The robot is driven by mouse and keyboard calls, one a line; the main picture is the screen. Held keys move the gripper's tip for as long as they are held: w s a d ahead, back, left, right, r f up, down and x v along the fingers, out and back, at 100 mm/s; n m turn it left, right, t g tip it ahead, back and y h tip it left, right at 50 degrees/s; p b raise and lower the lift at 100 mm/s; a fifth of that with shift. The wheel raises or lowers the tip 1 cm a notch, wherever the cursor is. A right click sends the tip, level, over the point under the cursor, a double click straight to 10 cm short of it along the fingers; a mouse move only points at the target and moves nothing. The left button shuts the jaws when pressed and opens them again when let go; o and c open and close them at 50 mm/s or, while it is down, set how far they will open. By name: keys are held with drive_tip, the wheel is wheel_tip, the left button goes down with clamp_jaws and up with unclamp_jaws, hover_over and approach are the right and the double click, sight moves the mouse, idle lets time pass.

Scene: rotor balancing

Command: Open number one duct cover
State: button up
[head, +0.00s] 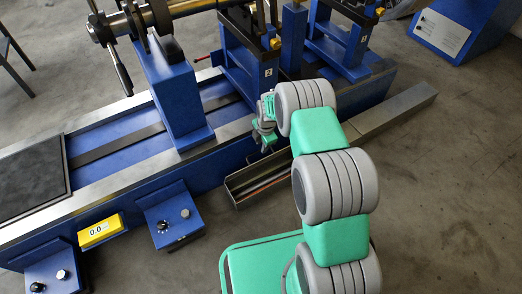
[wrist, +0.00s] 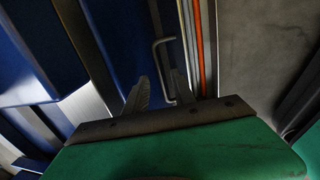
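A metal duct (head: 258,182) runs along the floor in front of the blue machine. Its left section stands open, with an orange cable inside. The orange cable (wrist: 200,50) also shows in the wrist view. The section to the right has a closed grey top (head: 395,112). I can read no number on either. A U-shaped handle (wrist: 157,60) sits on a dark panel beside the cable. My gripper (wrist: 158,92) is open, with its two fingers apart and the handle's lower end near the right finger; I cannot tell whether they touch. In the head view my gripper (head: 265,136) is partly hidden by my arm.
The blue balancing machine (head: 178,95) with its shaft and stands fills the back and left. A yellow display box (head: 101,230) and a blue control box (head: 170,216) stick out from its front. Bare concrete floor (head: 450,190) is clear at right.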

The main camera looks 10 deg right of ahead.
drive_tip(key=f, duration=0.1)
drive_tip(key=f+b, duration=0.1)
drive_tip(key=f, duration=0.1)
drive_tip(key=shift+w+a+f, duration=0.1)
drive_tip(key=shift+w+f, duration=0.05)
drive_tip(key=shift+w, duration=0.2)
drive_tip(key=shift+c, duration=0.2)
clamp_jaws()
idle(0.9)
